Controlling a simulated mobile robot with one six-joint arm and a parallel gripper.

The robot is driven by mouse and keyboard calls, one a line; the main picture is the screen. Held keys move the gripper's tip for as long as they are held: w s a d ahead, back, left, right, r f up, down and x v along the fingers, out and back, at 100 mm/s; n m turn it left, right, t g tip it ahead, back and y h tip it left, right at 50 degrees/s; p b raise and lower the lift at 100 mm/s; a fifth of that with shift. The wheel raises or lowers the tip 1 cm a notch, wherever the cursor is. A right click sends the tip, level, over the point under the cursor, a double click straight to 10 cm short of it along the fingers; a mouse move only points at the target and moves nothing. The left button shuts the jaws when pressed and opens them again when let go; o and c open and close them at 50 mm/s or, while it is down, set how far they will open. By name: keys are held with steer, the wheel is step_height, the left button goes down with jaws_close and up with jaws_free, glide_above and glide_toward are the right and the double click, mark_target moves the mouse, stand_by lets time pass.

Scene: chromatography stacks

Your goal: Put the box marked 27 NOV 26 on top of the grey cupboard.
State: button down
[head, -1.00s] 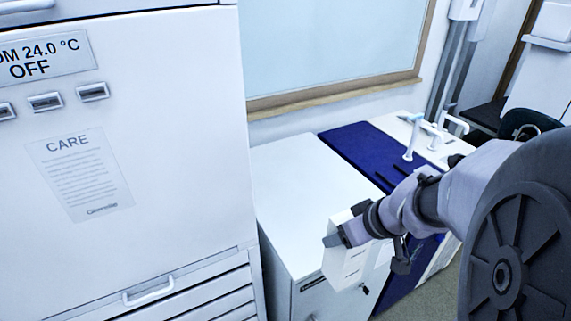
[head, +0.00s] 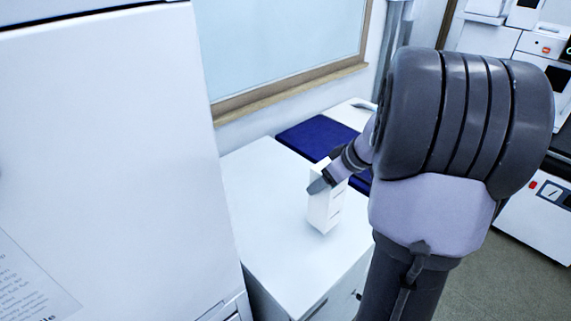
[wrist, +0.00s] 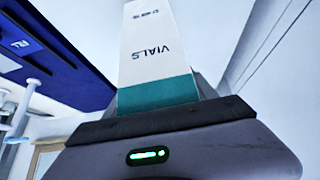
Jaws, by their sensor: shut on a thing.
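My gripper (head: 322,180) is shut on a white box (head: 323,212), near the box's upper end. The box is upright, over the top of the pale grey cupboard (head: 262,185). I cannot tell whether its lower end touches the top. In the wrist view the box (wrist: 157,50) shows the word VIALS and a teal band, beyond the dark edge of my gripper (wrist: 160,122). No 27 NOV 26 mark is readable. My arm hides part of the cupboard's right side.
A tall white cabinet (head: 105,130) stands close on the left. A blue mat (head: 305,138) lies beyond the cupboard, below a framed window (head: 285,45). The cupboard top around the box is clear. White equipment (head: 540,215) stands at the right.

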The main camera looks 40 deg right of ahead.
steer(key=shift+w+d+f+b, duration=0.1)
steer(key=shift+d+f+b, duration=0.15)
steer(key=shift+f, duration=0.35)
steer(key=shift+w+d+f+b, duration=0.1)
steer(key=shift+d+f+b, duration=0.15)
steer(key=shift+f, duration=0.35)
steer(key=shift+w+d+f+b, duration=0.1)
steer(key=shift+d+f+b, duration=0.15)
steer(key=shift+f, duration=0.5)
steer(key=shift+c, duration=1.4)
jaws_free()
